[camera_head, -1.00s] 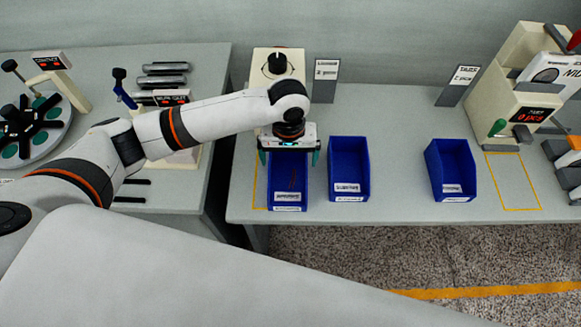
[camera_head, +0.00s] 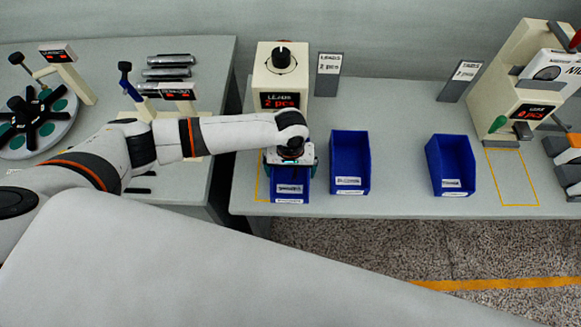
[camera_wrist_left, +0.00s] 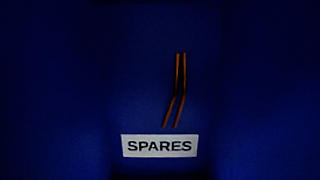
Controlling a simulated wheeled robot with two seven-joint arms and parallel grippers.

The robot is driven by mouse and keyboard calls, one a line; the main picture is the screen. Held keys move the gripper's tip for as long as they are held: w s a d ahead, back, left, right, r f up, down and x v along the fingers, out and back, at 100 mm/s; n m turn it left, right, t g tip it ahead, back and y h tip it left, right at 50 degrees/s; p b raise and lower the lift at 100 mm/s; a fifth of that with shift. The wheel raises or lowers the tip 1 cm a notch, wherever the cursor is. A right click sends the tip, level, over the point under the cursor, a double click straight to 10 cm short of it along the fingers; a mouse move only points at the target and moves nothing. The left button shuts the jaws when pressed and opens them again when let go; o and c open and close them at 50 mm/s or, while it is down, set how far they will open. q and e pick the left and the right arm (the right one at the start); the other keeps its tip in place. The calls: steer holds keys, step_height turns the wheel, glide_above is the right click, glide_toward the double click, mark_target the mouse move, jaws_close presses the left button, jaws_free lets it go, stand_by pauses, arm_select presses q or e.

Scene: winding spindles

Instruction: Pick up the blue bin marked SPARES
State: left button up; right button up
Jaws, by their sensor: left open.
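The blue bin marked SPARES (camera_head: 291,189) stands on the grey table below my left gripper, the leftmost of three blue bins. Its SPARES label reads clearly in the left wrist view (camera_wrist_left: 160,146). Two thin copper-coloured leads (camera_wrist_left: 176,90) lie inside it. My left gripper (camera_head: 290,168) is open and empty, pointing down low over the bin, with a finger towards each side wall. It hides the back of the bin. I cannot tell whether the fingers touch the walls. My right gripper is not in view.
Two more blue bins (camera_head: 350,160) (camera_head: 450,165) stand to the right, apart from each other. A cream dispenser reading LEADS 2 pcs (camera_head: 280,75) stands right behind my gripper. A taller cream machine (camera_head: 525,90) is at the right. The table between the bins is clear.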

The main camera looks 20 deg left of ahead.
arm_select(q)
steer(key=c, duration=0.7)
steer(key=shift+r, duration=0.1)
